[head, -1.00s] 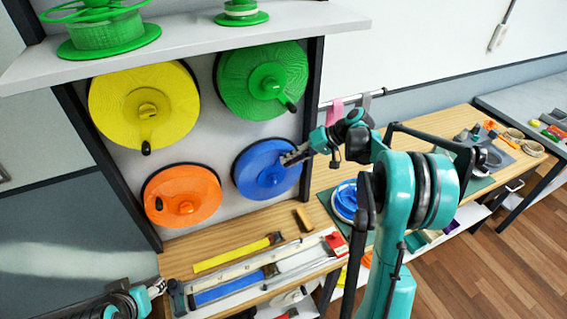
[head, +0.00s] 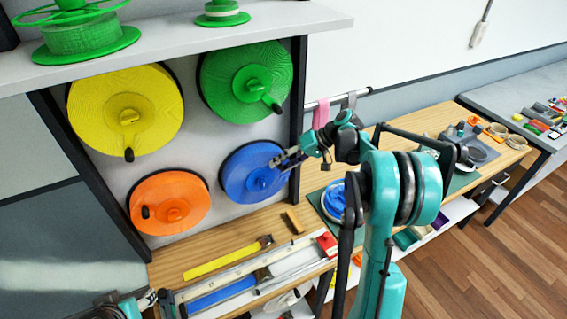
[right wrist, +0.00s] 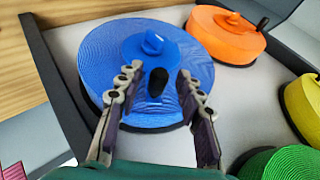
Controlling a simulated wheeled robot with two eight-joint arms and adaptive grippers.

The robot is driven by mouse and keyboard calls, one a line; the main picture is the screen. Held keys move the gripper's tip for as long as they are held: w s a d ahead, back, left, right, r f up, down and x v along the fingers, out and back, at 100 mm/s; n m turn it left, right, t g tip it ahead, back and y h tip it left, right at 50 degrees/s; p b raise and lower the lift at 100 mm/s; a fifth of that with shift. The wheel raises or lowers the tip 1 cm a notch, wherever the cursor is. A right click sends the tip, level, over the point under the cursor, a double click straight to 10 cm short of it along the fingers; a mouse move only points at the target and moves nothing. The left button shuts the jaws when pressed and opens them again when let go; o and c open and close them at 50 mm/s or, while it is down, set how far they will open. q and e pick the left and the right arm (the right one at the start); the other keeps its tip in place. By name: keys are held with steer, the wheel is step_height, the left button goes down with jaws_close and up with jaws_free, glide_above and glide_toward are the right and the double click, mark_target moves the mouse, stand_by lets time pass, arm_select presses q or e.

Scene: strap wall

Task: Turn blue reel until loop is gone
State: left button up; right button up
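The blue reel (head: 240,183) is mounted on the upright panel, at its lower right. In the right wrist view it (right wrist: 105,55) fills the middle, with a raised blue hub and a black crank knob (right wrist: 157,82). My right gripper (head: 279,160) is at the reel's right side. In the right wrist view its two fingers (right wrist: 157,78) are spread, one on each side of the knob, with gaps visible. I see no clear loop of strap at the reel. My left gripper (head: 148,300) shows only partly at the bottom left, too small to read.
Yellow (head: 95,105), green (head: 225,75) and orange (head: 180,190) reels surround the blue one. A shelf (head: 180,50) juts out above.

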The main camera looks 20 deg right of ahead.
steer(key=shift+r, duration=0.1)
steer(key=v, duration=1.2)
steer(key=shift+a, duration=0.1)
stand_by(0.3)
